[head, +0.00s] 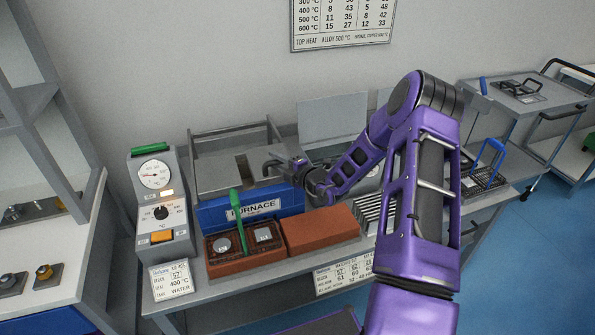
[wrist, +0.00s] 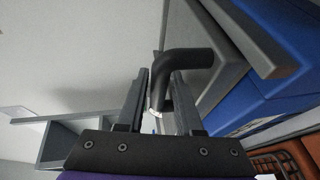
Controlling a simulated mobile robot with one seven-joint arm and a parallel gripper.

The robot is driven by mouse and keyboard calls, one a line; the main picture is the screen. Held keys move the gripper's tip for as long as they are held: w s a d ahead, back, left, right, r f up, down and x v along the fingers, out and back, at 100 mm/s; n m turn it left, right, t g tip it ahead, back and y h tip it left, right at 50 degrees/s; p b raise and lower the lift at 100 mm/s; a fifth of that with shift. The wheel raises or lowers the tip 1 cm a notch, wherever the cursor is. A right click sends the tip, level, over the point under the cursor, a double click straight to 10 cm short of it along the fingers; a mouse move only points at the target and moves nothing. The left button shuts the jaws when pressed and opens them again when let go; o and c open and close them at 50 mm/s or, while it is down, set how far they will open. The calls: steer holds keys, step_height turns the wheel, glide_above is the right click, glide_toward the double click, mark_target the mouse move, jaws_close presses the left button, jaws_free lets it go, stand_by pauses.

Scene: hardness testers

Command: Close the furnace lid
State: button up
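The furnace (head: 213,215) is a blue box with a FURNACE label and a grey top, left of centre on the bench in the head view. Its blue side (wrist: 285,40) also shows at the right of the wrist view. The grey furnace lid (head: 215,172) lies behind the label; I cannot tell its exact angle. A dark bent handle (wrist: 188,60) projects from the grey part in the wrist view.
A gauge box (head: 160,205) stands left of the furnace. In front are a brick tray (head: 245,262) with a green-handled tool (head: 238,215) and a red-brown block (head: 320,229). A blue-handled rack (head: 485,172) is at right. The wall is behind.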

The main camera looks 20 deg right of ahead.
steer(key=v, duration=1.6)
steer(key=shift+p, duration=0.45)
steer(key=shift+w, duration=0.1)
